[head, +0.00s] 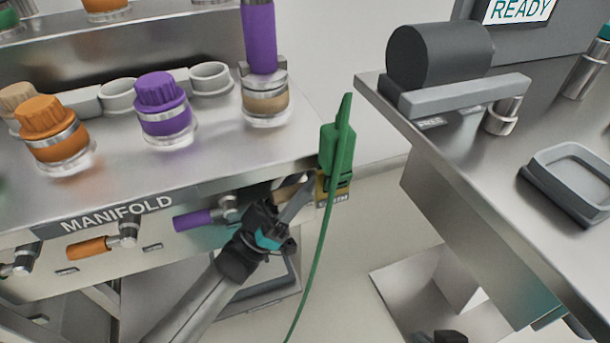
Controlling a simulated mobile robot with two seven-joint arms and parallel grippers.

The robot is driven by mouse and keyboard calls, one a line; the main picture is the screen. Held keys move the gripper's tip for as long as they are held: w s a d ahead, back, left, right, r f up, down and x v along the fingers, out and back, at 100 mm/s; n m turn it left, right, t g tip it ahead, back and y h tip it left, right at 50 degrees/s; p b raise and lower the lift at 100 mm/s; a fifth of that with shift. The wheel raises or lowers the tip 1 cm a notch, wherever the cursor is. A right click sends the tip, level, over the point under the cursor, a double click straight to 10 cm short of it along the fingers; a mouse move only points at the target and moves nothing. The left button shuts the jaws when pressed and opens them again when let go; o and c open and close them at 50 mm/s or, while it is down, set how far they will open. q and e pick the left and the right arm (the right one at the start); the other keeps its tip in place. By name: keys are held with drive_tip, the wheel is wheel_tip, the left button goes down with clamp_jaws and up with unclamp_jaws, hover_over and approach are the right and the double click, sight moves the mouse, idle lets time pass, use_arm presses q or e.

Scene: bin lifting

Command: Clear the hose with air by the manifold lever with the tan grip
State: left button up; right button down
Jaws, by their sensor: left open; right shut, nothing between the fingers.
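The manifold front (118,213) carries a row of levers with coloured grips. The lever with the tan grip (283,197) is at its right end, mostly hidden behind my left gripper. My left gripper (297,196) is open, with its fingers at the tan grip; I cannot tell whether they touch it. A green nozzle (337,150) sits at the manifold's right corner, and its green hose (318,255) hangs down past the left gripper. My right gripper (440,337) shows only as a dark sliver at the bottom edge and is shut and empty.
The lever with the purple grip (193,220) is just left of my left gripper, and the orange-grip lever (88,246) is further left. Capped jars, including a purple one (163,112), stand above. A steel bench (480,165) with a grey tray (572,180) is at right, beyond a gap.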

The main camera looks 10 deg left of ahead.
use_arm(q)
drive_tip(key=shift+w+d, duration=0.1)
drive_tip(key=shift+c, duration=0.2)
clamp_jaws()
idle(1.2)
